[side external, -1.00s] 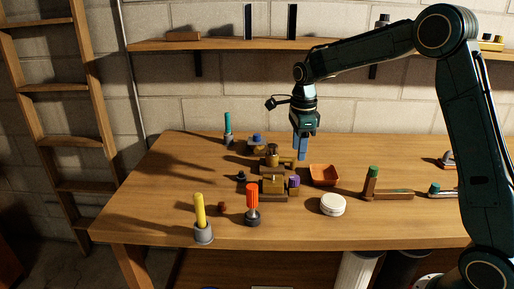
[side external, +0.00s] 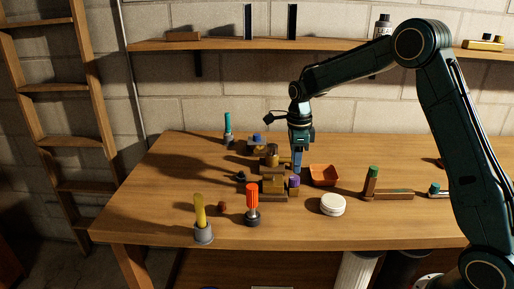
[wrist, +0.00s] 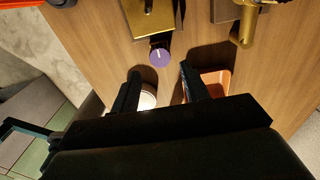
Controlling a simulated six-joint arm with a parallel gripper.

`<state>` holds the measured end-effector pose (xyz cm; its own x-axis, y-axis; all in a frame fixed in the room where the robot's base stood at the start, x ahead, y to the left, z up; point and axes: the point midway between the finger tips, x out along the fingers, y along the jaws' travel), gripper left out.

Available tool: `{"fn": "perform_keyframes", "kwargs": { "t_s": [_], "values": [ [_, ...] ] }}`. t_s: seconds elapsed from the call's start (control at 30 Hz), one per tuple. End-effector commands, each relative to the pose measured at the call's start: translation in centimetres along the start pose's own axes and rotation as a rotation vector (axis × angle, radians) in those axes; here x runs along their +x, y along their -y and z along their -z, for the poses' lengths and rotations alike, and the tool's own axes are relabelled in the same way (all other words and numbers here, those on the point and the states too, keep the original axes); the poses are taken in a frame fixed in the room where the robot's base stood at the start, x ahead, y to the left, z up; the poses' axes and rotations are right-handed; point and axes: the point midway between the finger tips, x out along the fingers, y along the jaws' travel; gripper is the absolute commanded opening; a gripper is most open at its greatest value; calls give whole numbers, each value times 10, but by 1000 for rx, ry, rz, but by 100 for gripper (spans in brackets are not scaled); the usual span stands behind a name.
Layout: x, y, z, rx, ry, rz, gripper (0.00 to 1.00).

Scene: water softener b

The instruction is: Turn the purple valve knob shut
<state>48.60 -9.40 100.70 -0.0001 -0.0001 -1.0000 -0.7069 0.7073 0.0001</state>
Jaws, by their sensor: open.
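The purple valve knob (side external: 294,181) sits on the right side of a brass valve body (side external: 273,185) on the workbench. In the wrist view the knob (wrist: 159,57) is round with a pale line on its face, at the end of the brass block (wrist: 155,18). My gripper (side external: 297,170) points down just behind the knob in the side view. In the wrist view its two fingers (wrist: 158,82) are apart and empty, one on each side of the knob's line. The gap between fingertips and knob is hard to judge.
An orange tray (side external: 324,177) and a white round tin (side external: 332,205) stand right of the valve. A red-orange handled tool (side external: 252,203) stands in front. Another brass fitting (side external: 272,156) is close behind. A wooden block with a green-topped post (side external: 372,178) lies farther right.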

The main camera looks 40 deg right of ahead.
Motion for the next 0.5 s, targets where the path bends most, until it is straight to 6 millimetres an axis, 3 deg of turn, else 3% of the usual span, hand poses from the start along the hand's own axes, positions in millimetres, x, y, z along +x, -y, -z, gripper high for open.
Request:
{"fn": "perform_keyframes", "kwargs": {
  "t_s": [0.5],
  "values": [
    [56,-1,0,-1,-2,-2,45]
  ]
}}
